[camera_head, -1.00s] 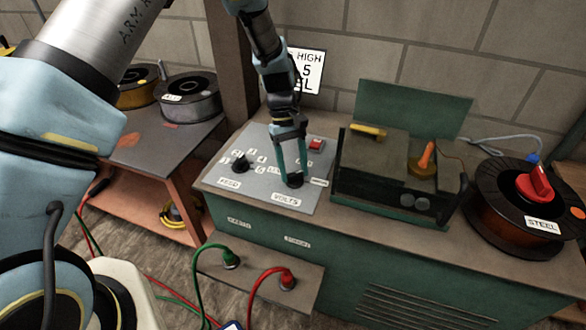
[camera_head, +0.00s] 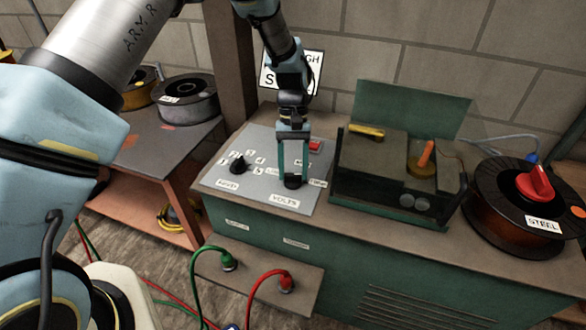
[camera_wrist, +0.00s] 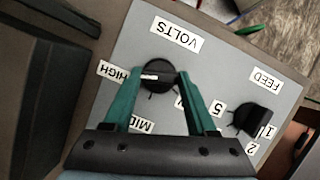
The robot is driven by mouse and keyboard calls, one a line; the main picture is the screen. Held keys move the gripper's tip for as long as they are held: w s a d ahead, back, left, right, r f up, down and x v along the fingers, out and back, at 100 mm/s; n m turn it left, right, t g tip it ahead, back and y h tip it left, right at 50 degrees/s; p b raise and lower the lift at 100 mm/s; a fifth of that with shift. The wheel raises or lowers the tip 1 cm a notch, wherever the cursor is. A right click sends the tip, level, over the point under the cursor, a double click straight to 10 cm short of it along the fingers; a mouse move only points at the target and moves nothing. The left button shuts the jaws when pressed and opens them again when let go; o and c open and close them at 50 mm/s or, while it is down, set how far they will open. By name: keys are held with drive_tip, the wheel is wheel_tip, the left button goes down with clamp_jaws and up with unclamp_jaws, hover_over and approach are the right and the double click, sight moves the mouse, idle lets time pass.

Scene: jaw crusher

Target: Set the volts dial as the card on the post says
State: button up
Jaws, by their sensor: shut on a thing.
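The black volts dial (camera_head: 294,181) sits on the grey control panel (camera_head: 215,182) above a VOLTS label. My gripper (camera_head: 293,175) points down with its fingers closed on the dial's two sides. In the wrist view the dial (camera_wrist: 159,76) lies between the green fingers of my gripper (camera_wrist: 159,78). The white mark on the dial points left, toward the HIGH label (camera_wrist: 118,73). A MID label (camera_wrist: 140,124) is partly covered by my gripper. The white card (camera_head: 312,72) behind my wrist is partly hidden; "GH" shows on its top line.
A black feed dial (camera_head: 238,163) stands left on the panel, and a red switch (camera_head: 316,145) at the back. An open-lidded wire feeder box (camera_head: 375,165) is close on the right. A STEEL spool (camera_head: 505,215) lies farther right. Green and red cables plug in below.

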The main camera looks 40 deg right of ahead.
drive_tip(key=o, duration=1.4)
drive_tip(key=shift+c, duration=0.2)
drive_tip(key=b+v, duration=0.3)
drive_tip(key=v, duration=0.7)
drive_tip(key=shift+r, duration=0.4)
drive_tip(key=shift+w, duration=0.1)
drive_tip(key=w+a+r+n+t+h, duration=0.15)
drive_tip(key=w+a, duration=0.45)
drive_tip(key=a, duration=0.6)
drive_tip(key=w+a+r+n+t+h, duration=0.1)
drive_tip(key=w+a+r+n, duration=0.3)
drive_tip(key=a, duration=0.7)
drive_tip(key=s+a+t, duration=0.1)
drive_tip(key=s+a, duration=0.1)
drive_tip(key=a, duration=0.8)
drive_tip(key=s+a+t, duration=0.1)
drive_tip(key=s+a, duration=0.1)
drive_tip(key=a, duration=0.9)
drive_tip(key=shift+s+f+n+t, duration=0.35)
drive_tip(key=shift+s+n, duration=0.05)
drive_tip(key=shift+n, duration=0.05)
